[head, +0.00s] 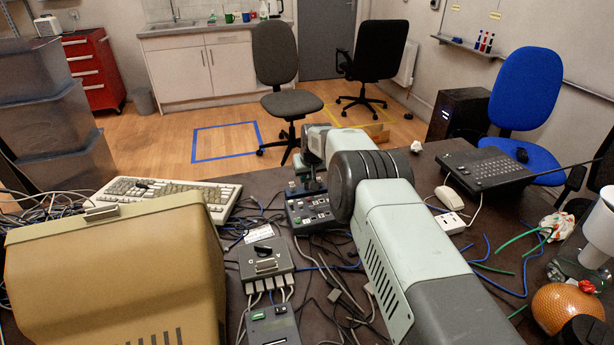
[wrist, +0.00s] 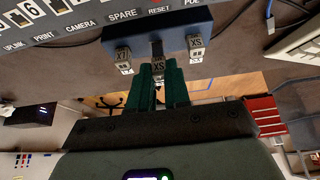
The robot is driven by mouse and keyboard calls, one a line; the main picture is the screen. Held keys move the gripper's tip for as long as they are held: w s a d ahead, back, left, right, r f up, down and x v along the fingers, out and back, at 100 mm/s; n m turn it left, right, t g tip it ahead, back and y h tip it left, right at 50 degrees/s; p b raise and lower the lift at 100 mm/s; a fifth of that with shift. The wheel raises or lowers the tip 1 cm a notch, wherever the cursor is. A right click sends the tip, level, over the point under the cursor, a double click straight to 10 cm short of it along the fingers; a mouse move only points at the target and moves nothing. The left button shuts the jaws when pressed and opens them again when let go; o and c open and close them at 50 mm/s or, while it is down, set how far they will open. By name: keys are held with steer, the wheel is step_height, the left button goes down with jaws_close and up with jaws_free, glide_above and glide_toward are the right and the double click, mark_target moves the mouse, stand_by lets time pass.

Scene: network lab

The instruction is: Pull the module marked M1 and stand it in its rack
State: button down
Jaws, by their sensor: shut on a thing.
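In the wrist view a blue rack (wrist: 184,35) runs along the edge of a grey labelled panel. Small metal modules with white marks show at it: a left one marked like X7 (wrist: 124,57) and a right one marked like XS (wrist: 196,46). My gripper (wrist: 159,82), with green fingers, is shut on a middle module (wrist: 159,65) between these two. Its mark looks like XS; I cannot read M1 on any of them. I cannot tell whether the held module is seated in the rack or just in front of it. In the head view my arm hides most of the gripper.
The labelled panel (wrist: 100,12) bears words such as CAMERA and SPARE. In the head view a switch panel (head: 311,208) lies beside my wrist. A grey box (head: 266,262) with cables stands nearer. A keyboard (head: 170,192), a beige case (head: 120,262) and loose cables crowd the desk.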

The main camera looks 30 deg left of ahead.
steer(key=shift+f, duration=1.2)
stand_by(0.4)
steer(key=c, duration=1)
jaws_free()
steer(key=shift+r, duration=0.1)
steer(key=v, duration=1)
steer(key=shift+s+r, duration=0.2)
steer(key=shift+r, duration=0.1)
steer(key=shift+d, duration=0.15)
